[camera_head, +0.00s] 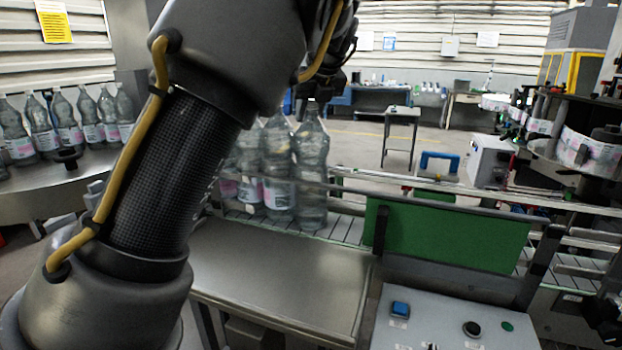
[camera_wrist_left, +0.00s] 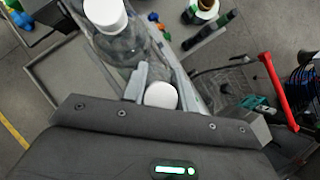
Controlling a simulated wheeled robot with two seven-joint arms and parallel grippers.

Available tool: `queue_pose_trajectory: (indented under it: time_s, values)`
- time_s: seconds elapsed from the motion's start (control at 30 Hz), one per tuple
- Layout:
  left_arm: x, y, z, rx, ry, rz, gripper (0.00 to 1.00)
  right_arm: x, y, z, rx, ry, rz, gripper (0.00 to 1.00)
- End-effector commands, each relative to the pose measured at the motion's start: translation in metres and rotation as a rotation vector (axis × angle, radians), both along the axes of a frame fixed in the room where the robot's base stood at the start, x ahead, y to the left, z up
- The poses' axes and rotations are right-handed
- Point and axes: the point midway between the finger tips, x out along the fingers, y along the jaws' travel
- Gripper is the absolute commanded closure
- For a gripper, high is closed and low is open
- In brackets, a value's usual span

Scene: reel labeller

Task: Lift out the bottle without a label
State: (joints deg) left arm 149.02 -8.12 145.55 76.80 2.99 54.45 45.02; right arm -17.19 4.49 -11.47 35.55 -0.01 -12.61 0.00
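A clear bottle with no label visible on the side facing me (camera_head: 311,165) stands upright on the conveyor, at the right end of a group. Beside it stands a bottle with a pink and white label (camera_head: 278,160). My left gripper (camera_head: 309,96) is over the top of the unlabelled bottle and hides its cap. In the left wrist view, a white cap (camera_wrist_left: 160,95) sits close in front of the gripper body, by pale finger-like parts. Another capped bottle (camera_wrist_left: 118,38) is just beyond. Whether the fingers grip is unclear. My right gripper is not in view.
Several labelled bottles (camera_head: 68,125) stand on a round table at the left. A rail (camera_head: 430,198) and green panel (camera_head: 455,237) border the conveyor. A control box (camera_head: 450,320) is at the front right. A bare metal plate (camera_head: 285,275) lies before the bottles.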

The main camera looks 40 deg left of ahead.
Motion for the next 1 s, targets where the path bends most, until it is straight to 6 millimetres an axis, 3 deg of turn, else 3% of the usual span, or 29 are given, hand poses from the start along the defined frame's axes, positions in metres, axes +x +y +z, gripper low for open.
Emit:
queue_pose_trajectory:
  time_s: [0.1,1.0]
  values:
    - [-0.0001,-0.0013,-0.0034,-0.004,0.007,-0.002,1.0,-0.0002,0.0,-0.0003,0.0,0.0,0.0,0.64]
    - [-0.0008,-0.0033,-0.0082,-0.011,0.02,-0.004,1.0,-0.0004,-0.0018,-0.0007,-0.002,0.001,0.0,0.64]
